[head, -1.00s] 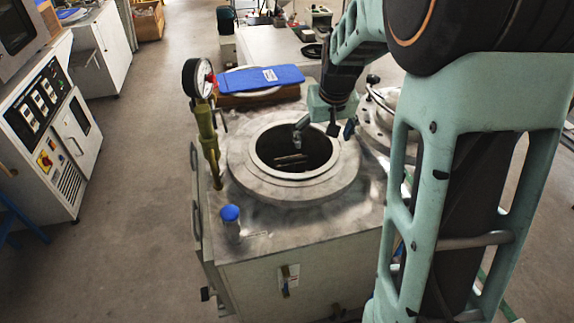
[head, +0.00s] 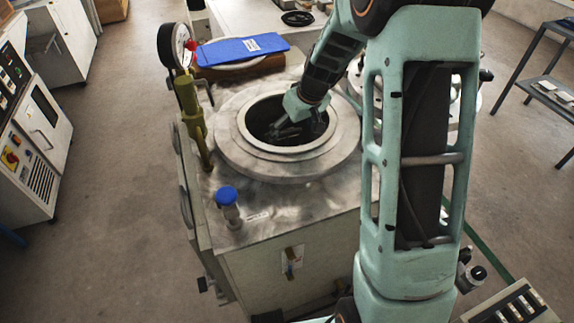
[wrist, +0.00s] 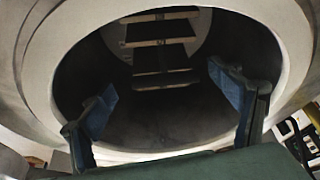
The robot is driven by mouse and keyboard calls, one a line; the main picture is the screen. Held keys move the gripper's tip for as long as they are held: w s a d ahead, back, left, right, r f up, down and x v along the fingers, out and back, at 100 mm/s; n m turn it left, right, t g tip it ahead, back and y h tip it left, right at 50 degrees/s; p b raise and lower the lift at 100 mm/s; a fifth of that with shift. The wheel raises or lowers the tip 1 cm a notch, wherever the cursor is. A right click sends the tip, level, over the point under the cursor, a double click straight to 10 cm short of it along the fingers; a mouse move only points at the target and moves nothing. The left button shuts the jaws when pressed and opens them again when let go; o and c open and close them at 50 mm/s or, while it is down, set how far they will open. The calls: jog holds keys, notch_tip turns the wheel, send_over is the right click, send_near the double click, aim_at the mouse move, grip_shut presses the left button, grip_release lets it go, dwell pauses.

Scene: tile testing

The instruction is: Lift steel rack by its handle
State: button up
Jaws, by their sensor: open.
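The steel rack (wrist: 160,57) shows in the wrist view as several dark, stacked flat bars inside the round vessel (wrist: 40,75). Its handle cannot be told apart from the other bars. My gripper (wrist: 160,82) is open, with its two blue-padded fingers apart on either side of the rack's lower bars in that picture. Nothing is between the fingers. In the head view my gripper (head: 287,131) reaches into the mouth of the vessel (head: 232,150) from the upper right. The rack is hard to make out there, in the dark behind the gripper.
A pressure gauge (head: 181,47) on a brass valve stands left of the opening. A blue-capped fitting (head: 229,205) is on the front left of the steel top. A blue pad (head: 243,48) lies behind the opening. The vessel's thick rim surrounds my gripper closely.

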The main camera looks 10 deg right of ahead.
aim_at(288, 134)
jog(key=x, duration=0.3)
jog(key=b+x, duration=0.1)
jog(key=x, duration=0.1)
jog(key=shift+w+a+r, duration=0.1)
jog(key=shift+w+a, duration=0.1)
jog(key=shift+a, duration=0.1)
jog(key=shift+c, duration=0.6)
